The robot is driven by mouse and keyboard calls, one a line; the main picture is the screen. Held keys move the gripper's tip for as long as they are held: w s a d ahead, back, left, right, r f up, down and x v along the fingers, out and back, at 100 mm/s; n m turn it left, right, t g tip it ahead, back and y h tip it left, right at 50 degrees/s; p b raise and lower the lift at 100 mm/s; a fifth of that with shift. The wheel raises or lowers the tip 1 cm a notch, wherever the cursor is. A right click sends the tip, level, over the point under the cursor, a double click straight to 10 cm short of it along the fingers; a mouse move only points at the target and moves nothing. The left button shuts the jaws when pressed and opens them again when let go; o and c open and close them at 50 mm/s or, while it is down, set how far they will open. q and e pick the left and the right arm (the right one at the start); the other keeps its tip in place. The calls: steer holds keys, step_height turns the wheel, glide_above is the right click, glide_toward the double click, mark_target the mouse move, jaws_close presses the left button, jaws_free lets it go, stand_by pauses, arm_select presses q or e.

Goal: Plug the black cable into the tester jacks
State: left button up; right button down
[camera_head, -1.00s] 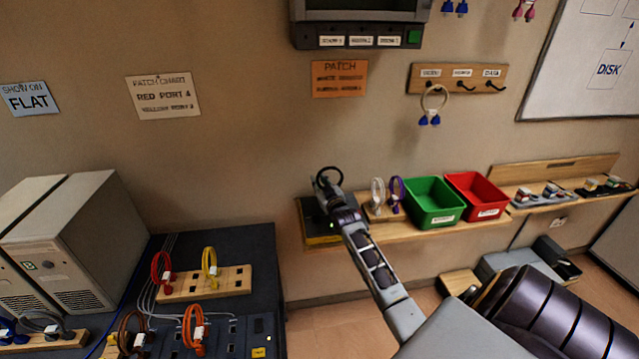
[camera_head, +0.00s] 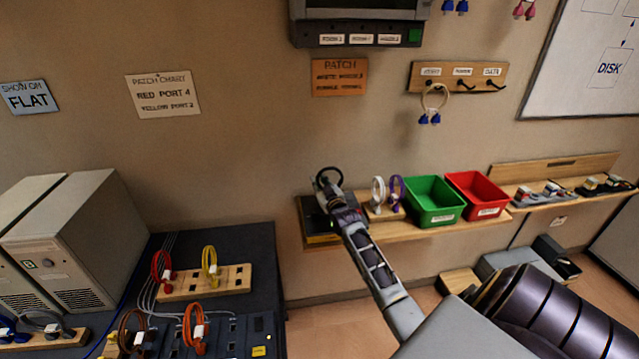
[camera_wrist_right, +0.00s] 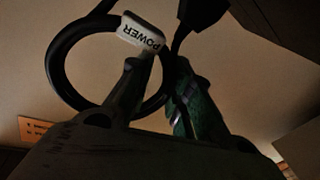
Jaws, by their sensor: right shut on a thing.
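The black cable (camera_head: 330,175) is a loop at the tip of my right arm, above the left end of the wall shelf. My right gripper (camera_head: 331,190) is shut on it. In the right wrist view the black cable (camera_wrist_right: 57,68) curves in a ring around one finger and carries a white POWER tag (camera_wrist_right: 143,33). My right gripper (camera_wrist_right: 158,85) has a finger on each side there. My left gripper is not in view.
Right of the box, a wooden block holds a white cable (camera_head: 377,193) and a purple cable (camera_head: 397,190). Green (camera_head: 433,203) and red (camera_head: 478,196) bins follow along the shelf (camera_head: 400,231). A dark bench with several coloured cables stands at lower left.

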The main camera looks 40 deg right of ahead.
steer(key=shift+f, duration=0.3)
stand_by(0.9)
steer(key=c, duration=0.6)
jaws_free()
steer(key=shift+s, duration=0.1)
stand_by(0.5)
steer(key=shift+p+v, duration=1)
steer(key=shift+v, duration=0.2)
steer(key=shift+p+v, duration=1.45)
steer(key=shift+v, duration=1)
steer(key=shift+f, duration=0.1)
